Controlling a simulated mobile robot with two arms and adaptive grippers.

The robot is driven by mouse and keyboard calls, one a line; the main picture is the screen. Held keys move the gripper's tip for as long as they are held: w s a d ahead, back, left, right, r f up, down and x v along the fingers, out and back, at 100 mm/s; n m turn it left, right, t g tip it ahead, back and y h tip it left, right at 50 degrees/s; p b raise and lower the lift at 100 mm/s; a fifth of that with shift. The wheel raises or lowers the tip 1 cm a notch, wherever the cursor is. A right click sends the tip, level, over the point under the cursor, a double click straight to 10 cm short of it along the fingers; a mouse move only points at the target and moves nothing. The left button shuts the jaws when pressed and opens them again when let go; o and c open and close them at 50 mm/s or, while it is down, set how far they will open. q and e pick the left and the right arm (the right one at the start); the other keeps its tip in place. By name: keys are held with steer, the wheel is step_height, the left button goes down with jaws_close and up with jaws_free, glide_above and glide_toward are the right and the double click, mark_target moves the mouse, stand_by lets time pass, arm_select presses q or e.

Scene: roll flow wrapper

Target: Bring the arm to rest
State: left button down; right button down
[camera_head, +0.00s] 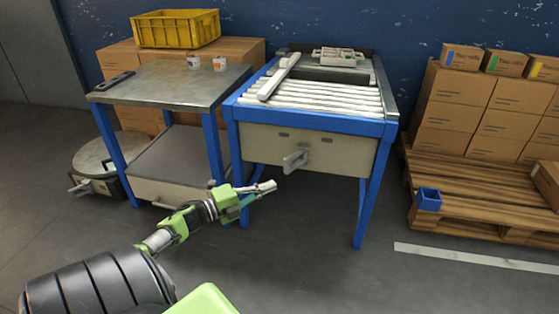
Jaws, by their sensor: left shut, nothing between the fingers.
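My left arm comes in from the lower left. Its gripper (268,187) is shut and empty, held in the air in front of the blue-framed roller table (312,122), below its top. The fingertips appear apart from the table, just below and left of the grey handle (295,160) on its front panel. My right gripper is out of view.
A metal-topped side table (165,85) stands to the left, with two small cups (219,64) on it. A yellow crate (176,28) sits on boxes behind. A wooden pallet (470,190) with stacked cartons (480,110) stands right. The floor in front is clear.

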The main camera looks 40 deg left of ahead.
arm_select(q)
steer(key=shift+s+a, duration=0.15)
steer(key=shift+s, duration=0.3)
stand_by(0.3)
